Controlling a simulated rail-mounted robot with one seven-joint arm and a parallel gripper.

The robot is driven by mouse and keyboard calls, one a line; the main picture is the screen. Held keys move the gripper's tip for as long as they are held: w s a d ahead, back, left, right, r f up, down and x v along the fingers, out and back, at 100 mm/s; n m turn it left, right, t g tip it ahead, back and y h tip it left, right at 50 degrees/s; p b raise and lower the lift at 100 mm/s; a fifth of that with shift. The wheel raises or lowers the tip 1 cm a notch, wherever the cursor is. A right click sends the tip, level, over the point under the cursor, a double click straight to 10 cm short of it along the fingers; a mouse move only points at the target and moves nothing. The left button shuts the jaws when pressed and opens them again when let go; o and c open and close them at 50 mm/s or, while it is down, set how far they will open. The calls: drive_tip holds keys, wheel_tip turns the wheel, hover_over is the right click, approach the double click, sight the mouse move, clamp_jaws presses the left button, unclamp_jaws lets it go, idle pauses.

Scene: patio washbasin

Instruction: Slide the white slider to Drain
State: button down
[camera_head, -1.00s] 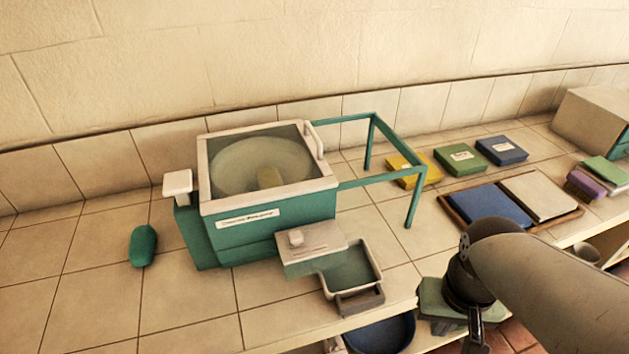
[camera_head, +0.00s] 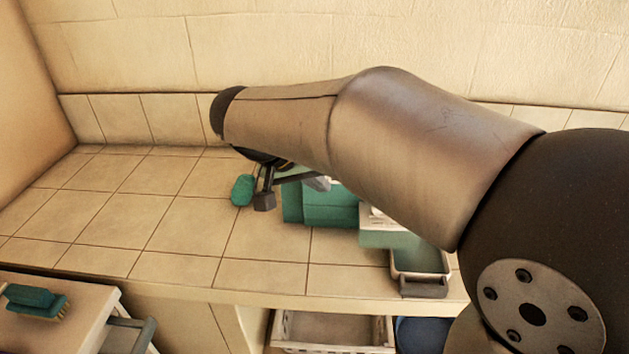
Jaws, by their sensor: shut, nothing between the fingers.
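The teal basin unit (camera_head: 330,208) stands on the tiled counter, mostly hidden behind my arm. Its front ledge (camera_head: 385,236) shows below the arm. A small part of the white slider (camera_head: 376,212) shows on the ledge at the arm's lower edge; its position along the track and any labels cannot be read. My gripper (camera_head: 265,192) is partly hidden under the end of my arm, left of the slider and in front of the basin's left side. It is shut and holds nothing, apart from the slider.
A green soap-like block (camera_head: 243,190) lies on the counter left of my gripper. A small tray (camera_head: 420,262) juts out at the basin's front right. The counter's left side is clear. A green brush (camera_head: 35,300) lies on a lower stand at the left.

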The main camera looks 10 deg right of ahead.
approach(365, 210)
wheel_tip(365, 210, down, 4)
drive_tip(key=w, duration=0.2)
drive_tip(key=shift+s+d+r+p, duration=0.2)
drive_tip(key=shift+d+p, duration=0.15)
drive_tip(key=shift+d, duration=0.15)
drive_tip(key=shift+s+d+r+p, duration=0.2)
drive_tip(key=shift+d+p, duration=0.1)
drive_tip(key=shift+d, duration=0.2)
drive_tip(key=shift+s+d+f, duration=0.15)
drive_tip(key=shift+d, duration=0.55)
